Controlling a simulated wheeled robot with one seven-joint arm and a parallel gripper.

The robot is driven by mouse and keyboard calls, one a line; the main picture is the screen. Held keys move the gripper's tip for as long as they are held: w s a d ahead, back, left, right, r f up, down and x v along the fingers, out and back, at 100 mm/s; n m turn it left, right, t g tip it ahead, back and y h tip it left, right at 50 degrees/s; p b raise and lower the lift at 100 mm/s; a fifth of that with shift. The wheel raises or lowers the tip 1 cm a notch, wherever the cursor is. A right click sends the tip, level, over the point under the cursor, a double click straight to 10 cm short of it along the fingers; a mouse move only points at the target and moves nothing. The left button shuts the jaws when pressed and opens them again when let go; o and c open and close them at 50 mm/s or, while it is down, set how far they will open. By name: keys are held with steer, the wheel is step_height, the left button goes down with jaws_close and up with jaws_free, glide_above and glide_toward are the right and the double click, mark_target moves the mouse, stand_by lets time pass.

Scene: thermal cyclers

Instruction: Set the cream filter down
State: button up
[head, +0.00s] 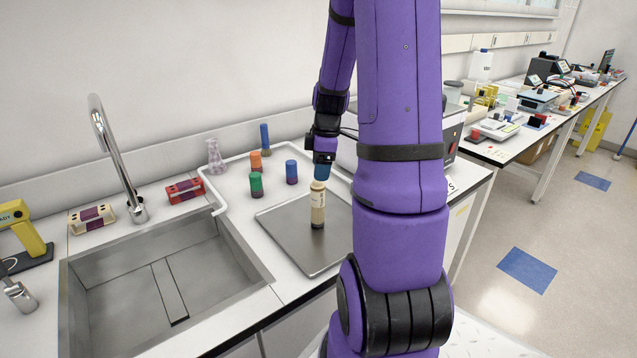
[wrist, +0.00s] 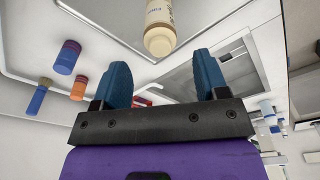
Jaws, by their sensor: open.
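The cream filter (head: 318,206) is a cream cylinder with a printed label, standing upright on a grey metal tray (head: 285,244) on the counter right of the sink. My gripper (head: 322,172) is just behind and above its top in the head view; the arm partly hides the jaws there. In the wrist view the cream filter (wrist: 160,28) lies beyond the fingertips of my gripper (wrist: 162,80). The two blue fingers are spread with nothing between them, apart from the filter.
A sink (head: 160,280) with a tall faucet (head: 115,150) is at left.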

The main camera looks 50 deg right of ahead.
step_height(320, 180, up, 4)
steer(key=shift+s+f, duration=0.1)
steer(key=shift+s, duration=0.05)
steer(key=s+a+r+m+t+h, duration=0.1)
steer(key=a+r+m, duration=0.1)
steer(key=a+r, duration=0.5)
steer(key=s+a+r+m+t, duration=0.15)
steer(key=a+r, duration=0.35)
steer(key=a, duration=0.5)
steer(key=s+a+r+m+t, duration=0.2)
steer(key=s+a+r+m, duration=0.3)
steer(key=s+a, duration=0.6)
steer(key=shift+s, duration=0.15)
steer(key=shift+d+r, duration=0.1)
